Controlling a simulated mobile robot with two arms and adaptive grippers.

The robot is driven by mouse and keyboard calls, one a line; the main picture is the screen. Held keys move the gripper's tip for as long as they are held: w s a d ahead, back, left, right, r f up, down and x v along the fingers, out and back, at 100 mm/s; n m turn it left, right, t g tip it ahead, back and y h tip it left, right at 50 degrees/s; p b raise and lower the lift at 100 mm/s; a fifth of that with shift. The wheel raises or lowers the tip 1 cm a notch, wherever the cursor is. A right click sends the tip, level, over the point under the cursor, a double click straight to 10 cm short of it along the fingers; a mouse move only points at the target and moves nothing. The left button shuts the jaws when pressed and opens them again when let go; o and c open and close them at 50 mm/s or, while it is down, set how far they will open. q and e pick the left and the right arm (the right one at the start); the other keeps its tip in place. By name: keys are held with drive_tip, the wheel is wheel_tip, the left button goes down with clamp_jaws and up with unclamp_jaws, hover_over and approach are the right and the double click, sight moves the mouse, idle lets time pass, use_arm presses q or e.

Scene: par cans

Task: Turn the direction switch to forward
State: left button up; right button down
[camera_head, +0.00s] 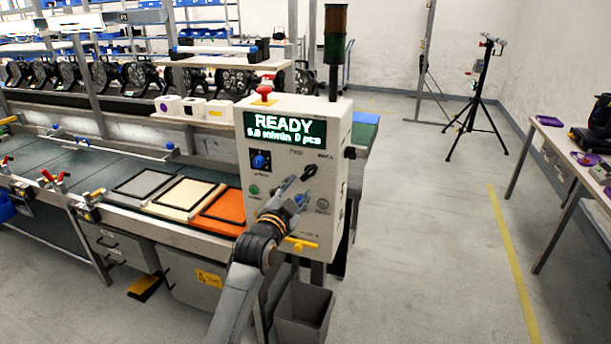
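The white control box (335,229) stands at the end of the conveyor, and its green display reads READY. A black switch handle (310,171) sits on its front between two small labels, tilted to the upper right. I take it to be the direction switch; the labels are too small to read surely. My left gripper (298,187) is in front of the box, with its grey fingers just below and left of this handle. Whether they touch it I cannot tell. The finger gap is not clear. The gripper and wrist hide part of the lower panel. My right gripper is out of view.
A blue knob (260,161), a green button (254,190) and a red emergency stop (264,91) are close by on the box. An orange panel (228,209) lies on the conveyor to the left. A grey bin (303,310) stands below.

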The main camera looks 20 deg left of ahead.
sight(307, 176)
use_arm(q)
drive_tip(key=shift+w+p, duration=0.5)
drive_tip(key=shift+w, duration=2.7)
clamp_jaws()
